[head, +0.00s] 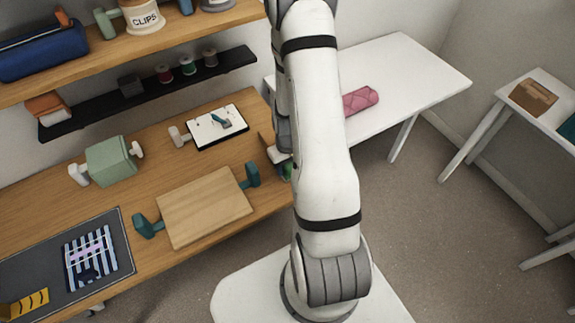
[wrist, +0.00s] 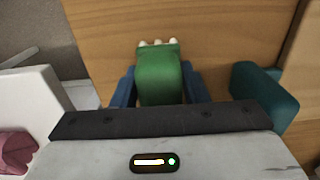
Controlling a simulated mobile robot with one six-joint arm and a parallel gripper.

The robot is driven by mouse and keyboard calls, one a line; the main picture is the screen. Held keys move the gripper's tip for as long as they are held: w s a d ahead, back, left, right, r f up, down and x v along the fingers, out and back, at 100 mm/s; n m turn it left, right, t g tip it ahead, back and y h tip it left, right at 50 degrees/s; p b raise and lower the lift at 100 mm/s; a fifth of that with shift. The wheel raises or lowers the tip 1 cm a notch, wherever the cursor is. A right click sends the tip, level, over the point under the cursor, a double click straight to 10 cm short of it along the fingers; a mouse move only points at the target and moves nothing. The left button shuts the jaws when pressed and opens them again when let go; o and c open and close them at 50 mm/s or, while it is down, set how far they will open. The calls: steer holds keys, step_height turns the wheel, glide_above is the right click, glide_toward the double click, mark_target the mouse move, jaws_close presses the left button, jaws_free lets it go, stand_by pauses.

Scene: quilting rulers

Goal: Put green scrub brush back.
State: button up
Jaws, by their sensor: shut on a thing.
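My gripper (wrist: 159,74) shows in the wrist view with its two blue fingers on either side of the green scrub brush (wrist: 160,80). It is shut on the brush. Pale bristles show at the far end of the brush, in front of a wooden surface. I cannot tell whether the brush touches that surface. In the head view my arm hides most of the gripper. A bit of the green brush (head: 287,172) shows just left of my arm, by the right edge of the wooden workbench (head: 60,209).
A wooden board (head: 205,207) with teal end pieces lies close by; one teal piece (wrist: 265,95) is right of my gripper. A white table (head: 420,70) holds a pink roll (head: 360,99).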

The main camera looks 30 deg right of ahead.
steer(key=o, duration=1.1)
steer(key=shift+r, duration=0.1)
